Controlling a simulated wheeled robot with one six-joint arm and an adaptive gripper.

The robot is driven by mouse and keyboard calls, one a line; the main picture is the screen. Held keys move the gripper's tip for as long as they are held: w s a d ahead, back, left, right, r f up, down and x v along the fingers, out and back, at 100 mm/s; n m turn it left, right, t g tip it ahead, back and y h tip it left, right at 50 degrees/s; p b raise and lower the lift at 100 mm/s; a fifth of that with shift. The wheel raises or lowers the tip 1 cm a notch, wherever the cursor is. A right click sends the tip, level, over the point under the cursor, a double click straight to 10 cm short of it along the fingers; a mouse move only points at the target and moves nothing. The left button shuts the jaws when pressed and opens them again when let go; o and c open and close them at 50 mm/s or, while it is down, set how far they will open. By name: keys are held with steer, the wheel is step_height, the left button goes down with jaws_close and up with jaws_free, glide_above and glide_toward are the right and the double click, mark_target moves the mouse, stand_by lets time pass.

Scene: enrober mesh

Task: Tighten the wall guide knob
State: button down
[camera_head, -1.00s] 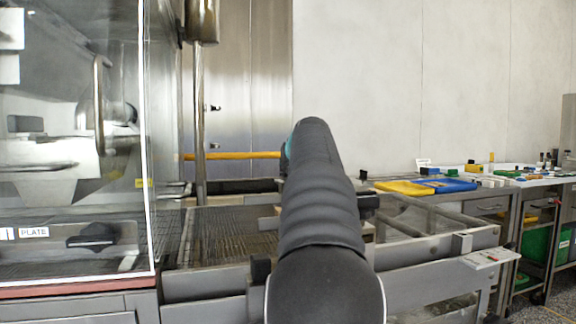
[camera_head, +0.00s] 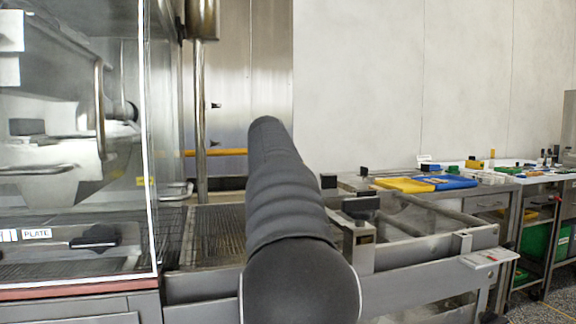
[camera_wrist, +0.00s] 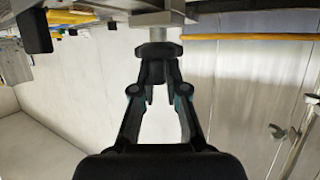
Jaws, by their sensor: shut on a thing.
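In the wrist view, which looks upside down, my gripper (camera_wrist: 160,78) has its two black fingers closed on a dark round knob (camera_wrist: 157,50). The knob sits on a short silver shaft (camera_wrist: 160,34) that meets a metal bracket (camera_wrist: 158,17). In the head view my own arm hides the gripper and the held knob. The fingertips meet the knob's side; how far it is turned cannot be told.
A steel block with a black knob (camera_head: 360,206) stands right of my arm, near the conveyor frame. A mesh belt (camera_head: 215,232) lies left of my arm. A clear-fronted machine (camera_head: 75,150) fills the left. Yellow (camera_head: 404,185) and blue (camera_head: 447,183) trays lie on the back bench.

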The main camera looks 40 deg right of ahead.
steer(key=shift+s+d+f+m+g, duration=0.1)
steer(key=shift+f+m+g, duration=0.05)
steer(key=shift+m+g, duration=0.25)
steer(key=c, duration=1.2)
jaws_free()
steer(key=shift+s, duration=0.1)
steer(key=shift+a+r+h, duration=0.2)
steer(key=shift+a+h, duration=0.05)
steer(key=shift+h, duration=0.05)
steer(key=v, duration=1.1)
steer(key=shift+s+a, duration=0.15)
steer(key=shift+a, duration=0.05)
steer(key=shift+r, duration=0.15)
